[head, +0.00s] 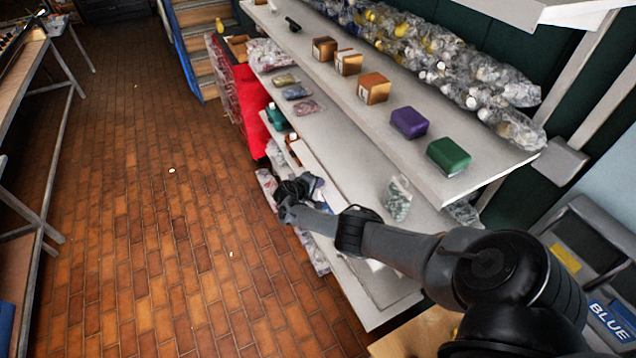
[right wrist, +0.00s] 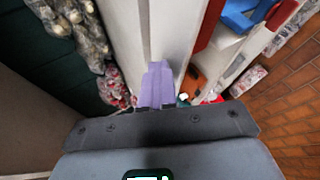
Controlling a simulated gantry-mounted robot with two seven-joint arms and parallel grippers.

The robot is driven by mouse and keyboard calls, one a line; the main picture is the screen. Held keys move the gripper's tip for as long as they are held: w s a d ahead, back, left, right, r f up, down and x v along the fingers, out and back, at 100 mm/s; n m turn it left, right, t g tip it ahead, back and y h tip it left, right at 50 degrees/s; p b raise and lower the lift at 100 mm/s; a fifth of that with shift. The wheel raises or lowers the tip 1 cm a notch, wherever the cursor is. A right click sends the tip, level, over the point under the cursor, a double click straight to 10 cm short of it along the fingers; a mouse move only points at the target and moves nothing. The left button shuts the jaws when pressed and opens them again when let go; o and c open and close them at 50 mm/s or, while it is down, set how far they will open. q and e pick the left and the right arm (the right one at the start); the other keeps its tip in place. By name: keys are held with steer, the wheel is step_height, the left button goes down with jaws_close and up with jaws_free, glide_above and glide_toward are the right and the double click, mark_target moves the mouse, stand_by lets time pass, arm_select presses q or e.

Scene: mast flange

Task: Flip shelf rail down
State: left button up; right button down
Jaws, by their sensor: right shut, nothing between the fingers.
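My right gripper (head: 288,204) reaches in from the lower right, at the front edge of the lower shelf (head: 392,286). Its fingers (right wrist: 157,84) show pale purple in the right wrist view and are closed together with nothing between them. A long white strip (head: 318,168) lies along the lower shelf behind the gripper and may be the shelf rail. In the right wrist view a white shelf edge (right wrist: 176,28) runs just beyond the fingertips; I cannot tell whether they touch it. The gripper and arm hide part of the shelf front. My left gripper is not in view.
The upper shelf (head: 355,125) holds several small boxes, a purple block (head: 409,122), a green block (head: 448,156) and bagged bottles (head: 440,65). A patterned bag (head: 398,198) stands on the lower shelf. The brick floor (head: 150,220) left of the shelves is mostly clear.

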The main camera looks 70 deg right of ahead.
steer(key=shift+s+r+p, duration=0.1)
steer(key=shift+r+p, duration=0.45)
step_height(320, 180, up, 3)
steer(key=p, duration=0.3)
steer(key=shift+r, duration=0.2)
steer(key=f+p+v, duration=0.1)
steer(key=p+v, duration=0.2)
steer(key=v, duration=0.7)
steer(key=shift+w+a+f, duration=0.15)
steer(key=shift+w+a, duration=0.15)
steer(key=shift+f, duration=0.1)
